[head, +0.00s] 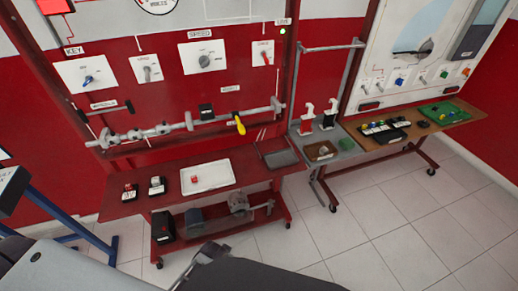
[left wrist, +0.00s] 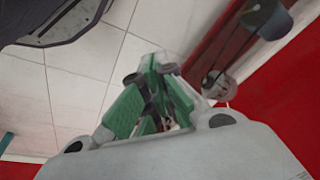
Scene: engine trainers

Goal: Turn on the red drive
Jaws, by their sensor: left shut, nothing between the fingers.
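The red drive stand (head: 225,100) fills the left and middle of the head view. My left gripper (left wrist: 155,65) has green pads and shows in the left wrist view, shut and empty, over the floor beside a red stand. I cannot make it out clearly in the head view. My right gripper is not in view.
A shaft (head: 160,130) with a yellow-handled lever (head: 240,124) crosses the stand above a red table holding a white tray (head: 207,177). A second bench (head: 440,125) stands at the right. Tiled floor (head: 400,220) is clear in front. A blue-legged frame (head: 60,215) stands at the left.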

